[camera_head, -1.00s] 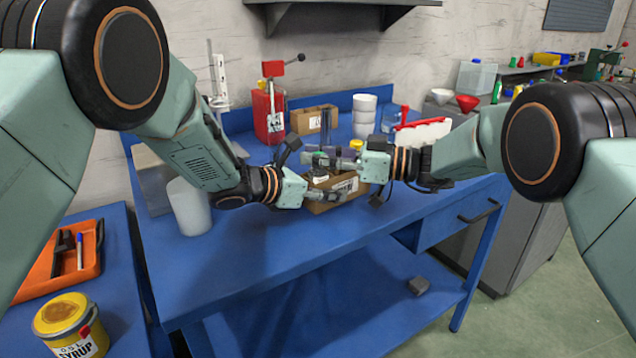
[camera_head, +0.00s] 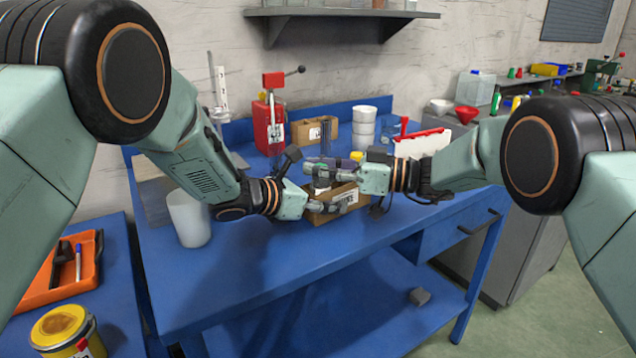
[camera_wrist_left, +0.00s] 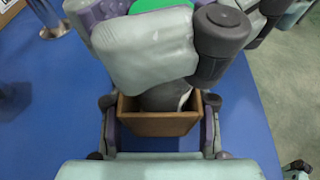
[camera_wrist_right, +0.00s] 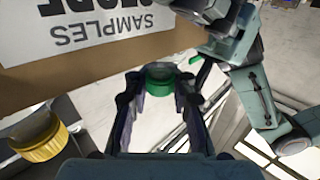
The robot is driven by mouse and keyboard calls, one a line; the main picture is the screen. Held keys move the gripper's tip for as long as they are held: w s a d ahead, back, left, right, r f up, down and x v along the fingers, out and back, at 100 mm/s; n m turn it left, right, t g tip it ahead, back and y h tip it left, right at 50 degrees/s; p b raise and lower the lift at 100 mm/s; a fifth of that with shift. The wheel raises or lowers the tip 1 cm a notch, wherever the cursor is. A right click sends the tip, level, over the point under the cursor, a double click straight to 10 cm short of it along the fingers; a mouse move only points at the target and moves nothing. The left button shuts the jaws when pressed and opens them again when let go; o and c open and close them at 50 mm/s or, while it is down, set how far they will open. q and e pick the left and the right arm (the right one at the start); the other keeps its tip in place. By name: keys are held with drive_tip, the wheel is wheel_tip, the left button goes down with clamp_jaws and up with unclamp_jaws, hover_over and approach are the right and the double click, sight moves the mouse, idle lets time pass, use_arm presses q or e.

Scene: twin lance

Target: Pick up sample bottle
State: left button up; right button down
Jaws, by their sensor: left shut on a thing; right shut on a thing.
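A small brown cardboard box (camera_head: 333,215) with a white samples label is over the middle of the bench. My left gripper (camera_head: 326,207) is shut on it. In the left wrist view the box (camera_wrist_left: 158,125) sits between the fingers (camera_wrist_left: 160,135), with a dark round thing (camera_wrist_left: 168,97) inside. My right gripper (camera_head: 322,178) is just above and behind the box. In the right wrist view its fingers (camera_wrist_right: 160,85) are shut on the sample bottle, whose green cap (camera_wrist_right: 160,72) shows. The bottle's body is mostly hidden.
The blue bench (camera_head: 270,255) is clear in front. A white cup (camera_head: 188,220) stands at left. Behind are a red press (camera_head: 268,125), another cardboard box (camera_head: 315,131), stacked white tubs (camera_head: 364,125) and a yellow-capped container (camera_head: 357,156), close to my right gripper.

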wheel_tip(320, 180, up, 10)
drive_tip(key=shift+r, duration=0.1)
use_arm(q)
drive_tip(key=o, duration=1.2)
drive_tip(key=v, duration=1.2)
drive_tip(key=shift+a, duration=0.1)
